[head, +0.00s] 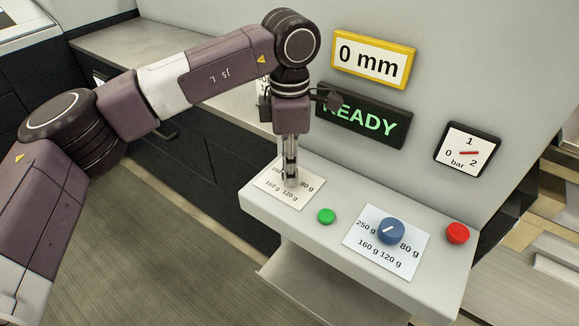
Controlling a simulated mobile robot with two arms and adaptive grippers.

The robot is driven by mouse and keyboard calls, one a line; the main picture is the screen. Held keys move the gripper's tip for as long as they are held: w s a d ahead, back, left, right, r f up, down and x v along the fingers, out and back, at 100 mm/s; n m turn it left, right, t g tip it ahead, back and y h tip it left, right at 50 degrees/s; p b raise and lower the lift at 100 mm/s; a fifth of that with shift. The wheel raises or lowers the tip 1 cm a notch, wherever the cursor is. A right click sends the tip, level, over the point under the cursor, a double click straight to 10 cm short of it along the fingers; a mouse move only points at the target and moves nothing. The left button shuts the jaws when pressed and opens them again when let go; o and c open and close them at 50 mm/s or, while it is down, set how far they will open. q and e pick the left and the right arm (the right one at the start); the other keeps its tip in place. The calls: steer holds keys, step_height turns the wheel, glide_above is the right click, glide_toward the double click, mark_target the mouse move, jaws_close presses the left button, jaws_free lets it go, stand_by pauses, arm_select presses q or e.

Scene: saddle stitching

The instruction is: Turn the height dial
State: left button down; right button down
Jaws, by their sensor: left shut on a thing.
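My left gripper (291,178) points straight down over the left label plate (293,199) on the console. It is shut on a dial at the middle of that plate; the fingers hide nearly all of the dial. The plate reads 80 g, 120 g and 160 g, with the upper-left mark partly covered. A second dial, blue with a white pointer line (391,231), sits on the right label plate (372,254), apart from my gripper. Which dial is the height dial is not marked. My right gripper is not in view.
A green button (326,216) lies between the plates, and a red button (457,233) stands at the console's right end. Above are a yellow-framed "0 mm" sign (373,58), a green "READY" display (364,120), partly covered by my wrist, and a bar gauge (467,151).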

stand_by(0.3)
arm_select(q)
steer(key=c, duration=1.6)
jaws_free()
steer(key=shift+r, duration=0.1)
step_height(320, 180, up, 12)
steer(key=shift+f, duration=0.1)
